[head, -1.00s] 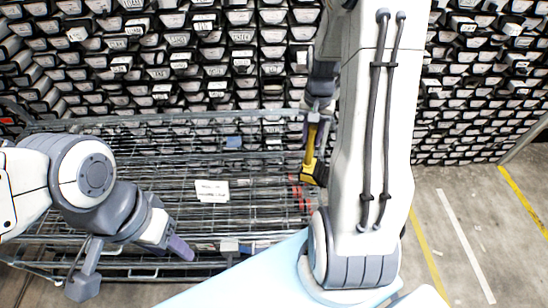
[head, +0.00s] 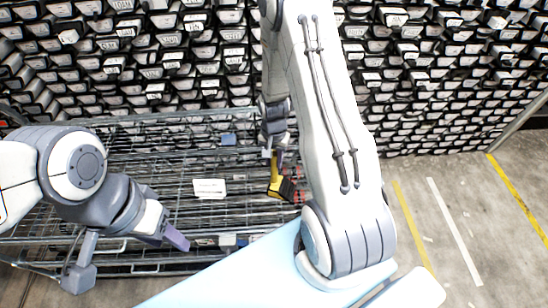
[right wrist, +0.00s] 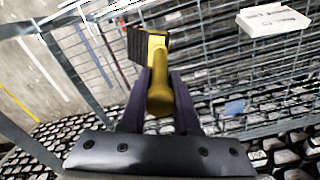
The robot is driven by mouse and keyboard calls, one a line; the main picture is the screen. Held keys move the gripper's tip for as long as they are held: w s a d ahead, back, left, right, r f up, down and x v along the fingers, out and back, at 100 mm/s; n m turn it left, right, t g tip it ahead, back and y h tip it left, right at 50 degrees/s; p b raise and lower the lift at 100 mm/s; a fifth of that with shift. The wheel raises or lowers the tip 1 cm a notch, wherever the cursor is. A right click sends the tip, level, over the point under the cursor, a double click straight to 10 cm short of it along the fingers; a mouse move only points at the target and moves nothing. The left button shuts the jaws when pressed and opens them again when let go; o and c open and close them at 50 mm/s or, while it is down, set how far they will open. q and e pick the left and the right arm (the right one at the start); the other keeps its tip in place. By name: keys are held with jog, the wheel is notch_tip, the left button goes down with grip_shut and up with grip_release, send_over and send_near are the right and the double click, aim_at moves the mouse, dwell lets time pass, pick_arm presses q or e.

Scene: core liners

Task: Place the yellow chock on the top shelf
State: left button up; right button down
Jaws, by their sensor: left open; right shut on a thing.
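The yellow chock (head: 275,178) has a yellow handle and a dark ribbed end. My right gripper (head: 274,152) is shut on its handle and holds it over the wire cart's shelf (head: 170,160). In the right wrist view the chock (right wrist: 158,75) sits between the two dark fingers of my right gripper (right wrist: 158,98), its ribbed end pointing away. Whether the chock touches the shelf I cannot tell. My left gripper (head: 176,238) is low at the left, over the cart's near side, open and empty.
A white labelled box (head: 209,188) lies on the wire shelf left of the chock; it also shows in the right wrist view (right wrist: 272,20). A small blue item (head: 228,139) lies toward the back. Racks of core liners (head: 150,60) fill the background. Grey floor is clear at right.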

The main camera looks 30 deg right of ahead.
jog(key=shift+f, duration=0.15)
jog(key=c, duration=0.6)
grip_release()
jog(key=shift+c, duration=0.2)
